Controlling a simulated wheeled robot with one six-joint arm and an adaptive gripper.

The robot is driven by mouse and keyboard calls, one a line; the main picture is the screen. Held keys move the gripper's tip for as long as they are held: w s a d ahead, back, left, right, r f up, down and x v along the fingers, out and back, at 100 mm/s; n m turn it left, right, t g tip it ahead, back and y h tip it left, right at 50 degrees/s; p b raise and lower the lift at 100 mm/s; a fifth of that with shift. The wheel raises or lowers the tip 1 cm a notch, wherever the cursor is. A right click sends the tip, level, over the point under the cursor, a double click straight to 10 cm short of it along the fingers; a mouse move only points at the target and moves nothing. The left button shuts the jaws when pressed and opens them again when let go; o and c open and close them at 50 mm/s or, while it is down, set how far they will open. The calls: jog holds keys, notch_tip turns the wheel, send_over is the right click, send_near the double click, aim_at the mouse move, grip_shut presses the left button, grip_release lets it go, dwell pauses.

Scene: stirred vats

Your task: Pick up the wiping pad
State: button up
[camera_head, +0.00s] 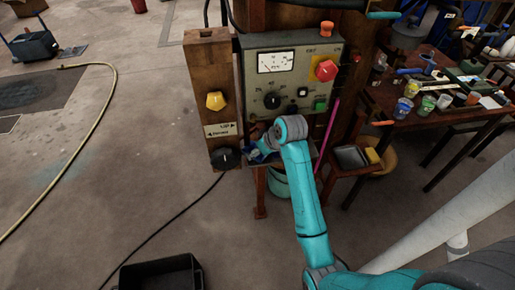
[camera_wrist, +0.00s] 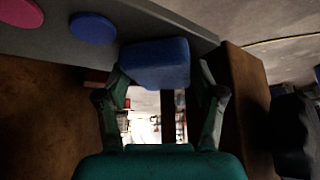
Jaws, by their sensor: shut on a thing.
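The wiping pad, a blue block with rounded corners (camera_wrist: 155,62), is between my two fingertips in the wrist view. My gripper (camera_wrist: 160,76) is shut on it, one finger at each side. In the head view my gripper (camera_head: 262,146) is at the small shelf below the grey control panel (camera_head: 290,75), mostly hidden behind my teal wrist. A small blue patch (camera_head: 254,155) shows beside it there. The pad lies close to a grey surface in the wrist view; I cannot tell whether they touch.
A flat blue disc (camera_wrist: 93,28) and a pink disc (camera_wrist: 20,12) lie on the grey surface. A wooden post with a yellow knob (camera_head: 215,101) stands left of the panel. A teal bucket (camera_head: 279,181) is under the shelf. A cluttered table (camera_head: 405,125) is at right.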

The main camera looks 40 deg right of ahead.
jog(key=s+a, duration=0.3)
jog(key=s, duration=0.1)
jog(key=s+a, duration=0.3)
jog(key=s, duration=0.2)
jog(key=s+a, duration=0.3)
jog(key=s, duration=0.2)
jog(key=shift+s+a, duration=0.15)
jog(key=shift+a, duration=0.15)
